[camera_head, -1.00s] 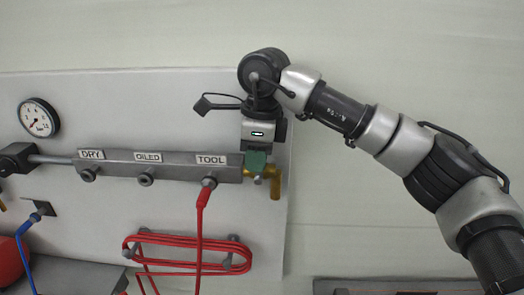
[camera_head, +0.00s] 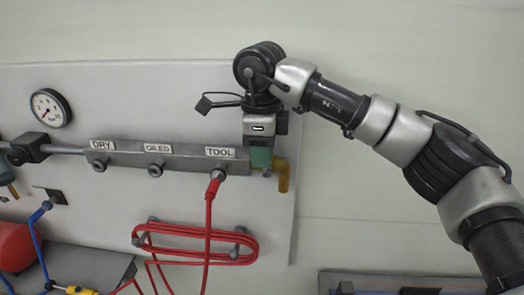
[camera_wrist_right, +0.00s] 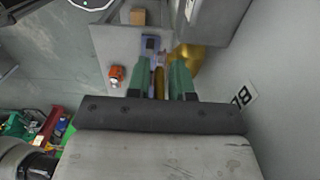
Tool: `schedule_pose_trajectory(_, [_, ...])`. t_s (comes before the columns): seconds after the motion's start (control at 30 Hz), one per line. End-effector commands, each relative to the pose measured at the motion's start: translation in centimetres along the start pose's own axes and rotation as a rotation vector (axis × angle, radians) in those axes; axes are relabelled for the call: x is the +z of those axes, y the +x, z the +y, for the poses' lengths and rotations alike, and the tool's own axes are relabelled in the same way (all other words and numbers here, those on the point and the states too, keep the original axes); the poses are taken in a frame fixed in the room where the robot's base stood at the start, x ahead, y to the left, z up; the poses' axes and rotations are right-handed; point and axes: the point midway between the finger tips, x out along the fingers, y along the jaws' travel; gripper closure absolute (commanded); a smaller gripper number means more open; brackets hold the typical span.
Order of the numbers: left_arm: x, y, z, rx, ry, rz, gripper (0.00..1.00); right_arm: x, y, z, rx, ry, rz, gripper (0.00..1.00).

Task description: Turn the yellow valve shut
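The brass-yellow valve (camera_head: 281,175) is at the right end of the grey manifold bar (camera_head: 185,161) on the wall panel; its body hangs down beside my gripper. My right gripper (camera_head: 260,158) points down at this end, with green fingers that partly hide the valve. In the right wrist view, a narrow yellow handle (camera_wrist_right: 159,82) lies between the two green fingers of that gripper (camera_wrist_right: 162,72), which look apart with small gaps beside the handle. The brass valve body (camera_wrist_right: 188,56) shows behind the right finger. My left gripper is not in view.
A red hose (camera_head: 209,215) runs from the TOOL port down to a coil (camera_head: 190,240) on pegs below. A pressure gauge (camera_head: 51,108) is at upper left. A blue hose (camera_head: 38,240) and red tank (camera_head: 14,246) are at lower left. The wall right of the panel is clear.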

Motion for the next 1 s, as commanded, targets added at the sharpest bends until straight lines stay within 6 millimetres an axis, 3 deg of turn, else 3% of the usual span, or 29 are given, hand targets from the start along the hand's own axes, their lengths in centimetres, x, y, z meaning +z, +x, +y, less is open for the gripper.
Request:
schedule_pose_trajectory(0.27, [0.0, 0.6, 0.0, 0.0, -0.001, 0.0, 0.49, 0.1, -1.2, -0.1, -0.004, 0.001, -0.003, 0.79])
schedule_pose_trajectory(0.5, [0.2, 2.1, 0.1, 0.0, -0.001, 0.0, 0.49, 0.1, -5.9, 0.0, -0.005, 0.002, -0.003, 0.79])
schedule_pose_trajectory(0.7, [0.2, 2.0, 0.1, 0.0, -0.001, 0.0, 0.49, 0.1, -9.5, 0.0, -0.003, 0.0, 0.001, 0.79])
schedule_pose_trajectory(1.0, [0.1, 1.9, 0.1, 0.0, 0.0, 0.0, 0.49, 0.1, -10.8, -0.1, 0.0, -0.001, 0.0, 0.79])
